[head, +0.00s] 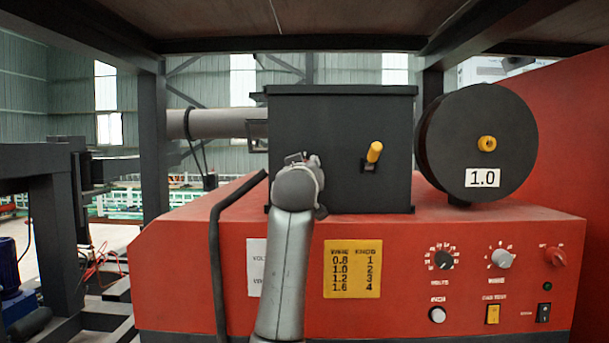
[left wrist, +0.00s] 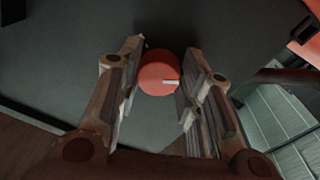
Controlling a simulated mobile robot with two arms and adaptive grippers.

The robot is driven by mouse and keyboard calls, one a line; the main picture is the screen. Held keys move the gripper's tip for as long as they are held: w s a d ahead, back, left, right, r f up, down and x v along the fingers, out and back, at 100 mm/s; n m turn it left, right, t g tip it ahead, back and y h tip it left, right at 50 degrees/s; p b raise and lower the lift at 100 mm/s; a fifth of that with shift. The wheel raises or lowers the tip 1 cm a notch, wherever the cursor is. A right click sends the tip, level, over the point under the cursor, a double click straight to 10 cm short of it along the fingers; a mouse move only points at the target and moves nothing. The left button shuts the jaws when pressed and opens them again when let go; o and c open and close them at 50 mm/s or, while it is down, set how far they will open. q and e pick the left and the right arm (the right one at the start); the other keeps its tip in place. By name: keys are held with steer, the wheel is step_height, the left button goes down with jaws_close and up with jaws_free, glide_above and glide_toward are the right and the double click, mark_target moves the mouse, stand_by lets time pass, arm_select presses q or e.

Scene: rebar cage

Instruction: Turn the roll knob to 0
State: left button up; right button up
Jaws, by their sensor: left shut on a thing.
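A round red knob (left wrist: 158,74) with a white pointer mark sits on a dark flat face in the left wrist view. The mark points to the right in that picture. No scale or label beside the knob is readable. My left gripper (left wrist: 160,62) is shut on this knob, with one finger on each side. In the head view my left gripper (head: 302,162) is up against the front of the dark box (head: 340,120). My own wrist hides the fingers and the held knob there. My right gripper is in neither view.
A yellow lever (head: 374,152) sticks out of the box. A wire spool (head: 480,140) marked 1.0 stands to the right. The red panel below carries a wire/knob chart (head: 352,269), a black dial (head: 444,260), a grey dial (head: 501,259) and another red knob (head: 555,257).

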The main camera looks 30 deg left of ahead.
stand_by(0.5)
arm_select(q)
steer(key=o, duration=1)
steer(key=shift+o, duration=0.2)
steer(key=shift+s+d, duration=0.1)
steer(key=shift+s, duration=0.05)
steer(key=v, duration=1.1)
steer(key=shift+s+d, duration=0.2)
steer(key=shift+s, duration=0.1)
